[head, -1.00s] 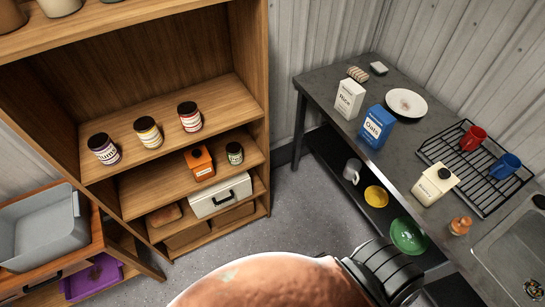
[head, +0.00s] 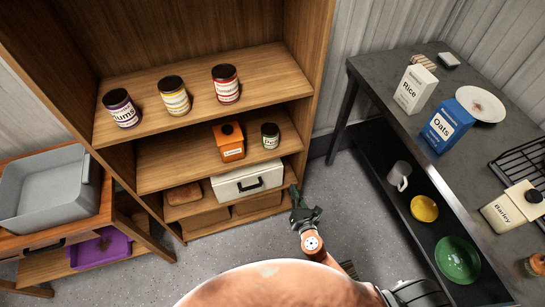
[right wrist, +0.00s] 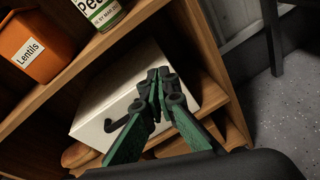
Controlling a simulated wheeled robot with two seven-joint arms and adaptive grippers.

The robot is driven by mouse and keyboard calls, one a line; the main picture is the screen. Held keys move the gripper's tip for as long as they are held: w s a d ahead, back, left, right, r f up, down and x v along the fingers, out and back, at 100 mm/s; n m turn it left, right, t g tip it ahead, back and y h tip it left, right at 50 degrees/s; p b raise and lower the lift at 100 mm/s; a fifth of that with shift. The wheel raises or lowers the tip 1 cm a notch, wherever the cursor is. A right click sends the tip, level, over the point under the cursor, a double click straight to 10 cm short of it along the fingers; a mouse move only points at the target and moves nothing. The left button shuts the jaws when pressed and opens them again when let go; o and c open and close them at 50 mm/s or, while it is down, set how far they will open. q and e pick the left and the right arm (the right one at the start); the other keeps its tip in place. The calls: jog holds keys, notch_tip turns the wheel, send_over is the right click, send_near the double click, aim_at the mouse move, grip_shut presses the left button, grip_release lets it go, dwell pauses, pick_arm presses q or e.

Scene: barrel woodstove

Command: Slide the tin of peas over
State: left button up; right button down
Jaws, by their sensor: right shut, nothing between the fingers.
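The tin of peas (head: 270,136) is a small tin with a dark lid. It stands upright on the middle shelf, near its right end, right of the orange Lentils box (head: 229,142). In the right wrist view only the tin's lower part (right wrist: 99,10) shows, with the letters "Pe" on its label. My right gripper (head: 294,192) is shut and empty. It is below and right of the tin, apart from it, near the white box's right end. Its closed green-padded fingers also show in the right wrist view (right wrist: 158,78), in front of the white box. My left gripper is out of view.
The white box (head: 247,182) with a black handle sits on the shelf below. Plum, yellow and red-labelled jars stand on the shelf above. The bookcase's right side panel (head: 313,70) borders the shelf. A metal table (head: 390,110) stands at the right, with floor between.

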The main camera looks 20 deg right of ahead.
jog(key=a+r+n+t+b, duration=0.1)
jog(key=a+r+n+t, duration=0.1)
jog(key=a+r+n, duration=0.35)
jog(key=m, duration=0.1)
send_near(273, 147)
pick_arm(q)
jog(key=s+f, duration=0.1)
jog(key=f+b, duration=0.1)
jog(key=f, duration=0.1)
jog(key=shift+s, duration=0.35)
pick_arm(e)
jog(key=shift+y, duration=0.3)
jog(key=w, duration=0.7)
jog(key=shift+d+f, duration=0.15)
jog(key=shift+f, duration=0.1)
